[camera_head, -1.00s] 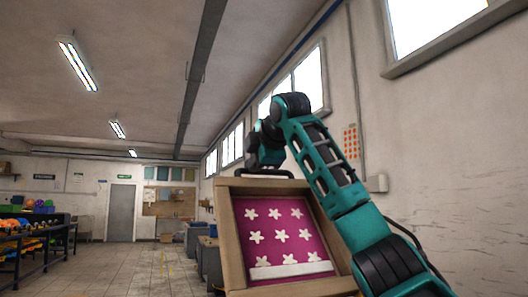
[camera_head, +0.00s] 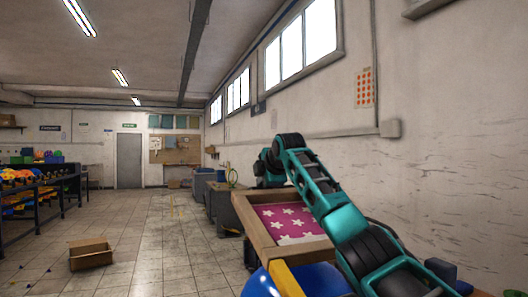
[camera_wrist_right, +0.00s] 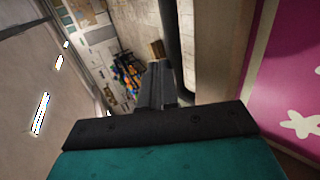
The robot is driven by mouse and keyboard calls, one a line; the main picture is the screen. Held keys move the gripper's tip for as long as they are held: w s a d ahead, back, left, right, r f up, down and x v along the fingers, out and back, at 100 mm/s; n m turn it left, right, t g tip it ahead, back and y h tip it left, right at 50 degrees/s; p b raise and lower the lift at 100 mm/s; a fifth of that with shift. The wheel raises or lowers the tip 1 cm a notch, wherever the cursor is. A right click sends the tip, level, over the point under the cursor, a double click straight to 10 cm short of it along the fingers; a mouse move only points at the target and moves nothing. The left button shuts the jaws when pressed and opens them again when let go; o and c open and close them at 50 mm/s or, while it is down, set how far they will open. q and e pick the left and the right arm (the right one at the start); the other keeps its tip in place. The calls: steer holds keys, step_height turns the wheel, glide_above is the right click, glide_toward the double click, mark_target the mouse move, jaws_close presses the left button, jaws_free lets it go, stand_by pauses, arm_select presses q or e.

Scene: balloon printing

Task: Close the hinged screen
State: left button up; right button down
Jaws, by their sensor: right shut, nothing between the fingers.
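The hinged screen is a wooden frame (camera_head: 262,236) around a magenta panel with white stars (camera_head: 290,220). In the head view it is tilted, its face foreshortened. In the wrist view the panel (camera_wrist_right: 285,90) fills the right side beside a pale frame bar (camera_wrist_right: 215,50). My right arm reaches over the screen from the lower right, with its wrist at the far edge. My right gripper (camera_wrist_right: 158,85) is shut and empty, close beside a dark bar (camera_wrist_right: 172,45) along the frame; I cannot tell whether they touch. Its fingertips are hidden in the head view. My left gripper is out of view.
A blue rounded thing (camera_head: 318,281) and a yellow bar (camera_head: 286,279) show just below the screen's near edge. Shelves with coloured items (camera_head: 38,185) line the left. The tiled floor between is mostly clear.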

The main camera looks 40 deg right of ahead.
step_height(320, 180, down, 12)
steer(key=w+g, duration=0.1)
steer(key=w, duration=0.1)
steer(key=shift+d+r+g, duration=0.2)
steer(key=shift+d+g, duration=0.1)
steer(key=shift+d, duration=0.1)
step_height(320, 180, up, 14)
steer(key=s+p, duration=0.1)
steer(key=s, duration=0.1)
steer(key=shift+s+a, duration=0.25)
steer(key=shift+a, duration=0.2)
steer(key=shift+f, duration=0.1)
